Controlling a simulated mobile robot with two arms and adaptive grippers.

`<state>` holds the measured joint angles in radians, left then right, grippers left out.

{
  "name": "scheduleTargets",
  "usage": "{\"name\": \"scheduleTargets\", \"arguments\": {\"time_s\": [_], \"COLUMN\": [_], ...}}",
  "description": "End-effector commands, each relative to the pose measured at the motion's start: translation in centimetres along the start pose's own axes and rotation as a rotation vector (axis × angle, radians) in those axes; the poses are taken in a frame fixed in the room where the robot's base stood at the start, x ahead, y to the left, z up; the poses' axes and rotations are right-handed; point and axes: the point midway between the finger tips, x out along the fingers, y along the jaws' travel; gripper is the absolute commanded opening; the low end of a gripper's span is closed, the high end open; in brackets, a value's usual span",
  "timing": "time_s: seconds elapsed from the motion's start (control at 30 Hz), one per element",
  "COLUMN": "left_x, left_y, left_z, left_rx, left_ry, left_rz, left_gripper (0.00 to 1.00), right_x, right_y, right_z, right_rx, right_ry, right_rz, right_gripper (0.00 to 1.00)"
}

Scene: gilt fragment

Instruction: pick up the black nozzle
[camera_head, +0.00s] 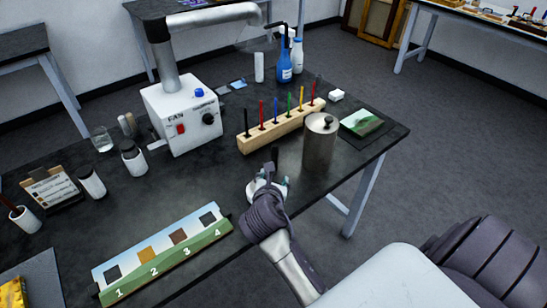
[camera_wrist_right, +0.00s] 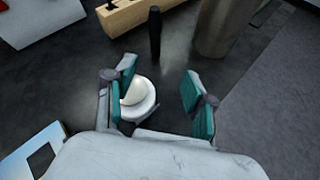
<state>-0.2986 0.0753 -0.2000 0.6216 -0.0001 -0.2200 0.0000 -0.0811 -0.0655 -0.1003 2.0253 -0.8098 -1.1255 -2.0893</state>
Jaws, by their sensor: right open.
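A short black upright cylinder, which looks like the black nozzle (camera_head: 275,155), stands on the dark table between the wooden rack and the metal canister. In the right wrist view the black nozzle (camera_wrist_right: 155,32) is ahead of the fingers and apart from them. My right gripper (camera_head: 268,183) is low at the table's near side, just in front of the nozzle. Its teal-padded fingers (camera_wrist_right: 160,92) are spread apart. A small white round piece on a white disc (camera_wrist_right: 137,98) shows by the left finger. My left gripper is out of view.
The wooden rack (camera_head: 272,134) holds several coloured upright tools. The metal canister (camera_head: 319,148) stands close to the nozzle's right. A numbered strip (camera_head: 163,254) lies left of my right arm. The white fan box (camera_head: 182,116) is farther back.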

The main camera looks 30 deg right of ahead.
Motion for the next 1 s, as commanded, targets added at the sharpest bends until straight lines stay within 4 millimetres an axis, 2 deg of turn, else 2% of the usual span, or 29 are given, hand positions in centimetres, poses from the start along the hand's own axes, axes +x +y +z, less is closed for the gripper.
{"name": "scheduleTargets", "arguments": {"time_s": [0.1, 0.23, 0.37, 0.6, 0.87, 1.0], "left_x": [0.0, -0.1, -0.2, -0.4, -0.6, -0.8], "left_y": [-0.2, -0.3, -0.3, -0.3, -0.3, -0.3], "left_z": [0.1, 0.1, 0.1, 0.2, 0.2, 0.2], "left_rx": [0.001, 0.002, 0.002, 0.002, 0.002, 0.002], "left_ry": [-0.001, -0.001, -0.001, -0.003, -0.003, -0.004], "left_rz": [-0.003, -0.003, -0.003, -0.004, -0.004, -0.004], "left_gripper": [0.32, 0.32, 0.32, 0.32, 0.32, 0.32], "right_x": [0.3, 0.7, 2.5, 7.2, 9.3, 11.1], "right_y": [1.2, 1.7, 1.7, 1.7, 1.7, 1.9], "right_z": [1.9, 2.7, 3.0, 3.3, 3.4, 3.1], "right_rx": [-0.177, -0.262, -0.272, -0.269, -0.267, -0.266], "right_ry": [-0.065, -0.094, -0.097, -0.095, -0.093, -0.092], "right_rz": [-0.004, -0.010, -0.012, -0.011, -0.010, -0.010], "right_gripper": [0.55, 0.55, 0.55, 0.55, 0.55, 0.55]}}
